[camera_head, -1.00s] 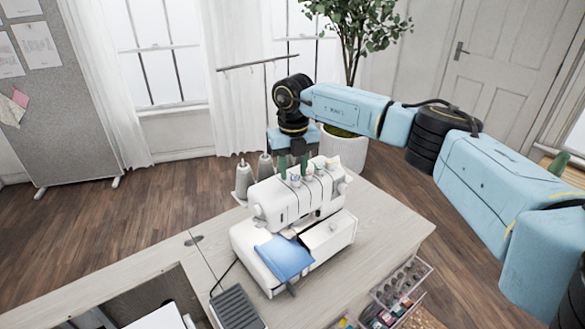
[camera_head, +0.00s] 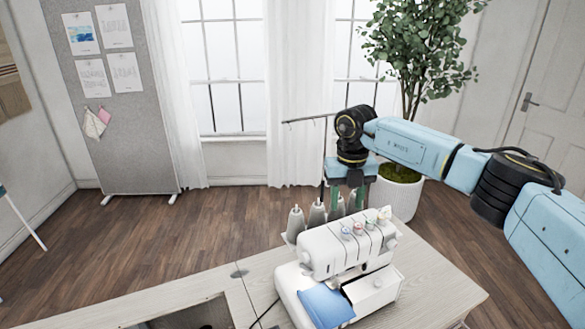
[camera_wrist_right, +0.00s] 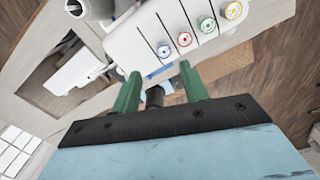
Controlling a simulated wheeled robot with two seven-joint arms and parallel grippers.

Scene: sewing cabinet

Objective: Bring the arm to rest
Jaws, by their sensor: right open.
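My right gripper (camera_head: 347,197) points down just above the back of the white sewing machine (camera_head: 345,245), by the grey thread cones (camera_head: 297,222). Its green fingers are apart, and I see no task object held. In the right wrist view my right gripper (camera_wrist_right: 160,82) shows its two spread fingers in front of the machine's white top (camera_wrist_right: 150,45) with coloured dials. A small dark cylinder (camera_wrist_right: 155,97) shows between the fingers; I cannot tell what it is. My right arm reaches in from the right. My left gripper is not in view.
The machine stands on a pale wooden cabinet top (camera_head: 430,275), with a blue cloth (camera_head: 326,303) at its front. A thin thread stand (camera_head: 322,150) rises behind. A potted plant (camera_head: 397,195) stands behind the arm. The wooden floor (camera_head: 130,250) at left is open.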

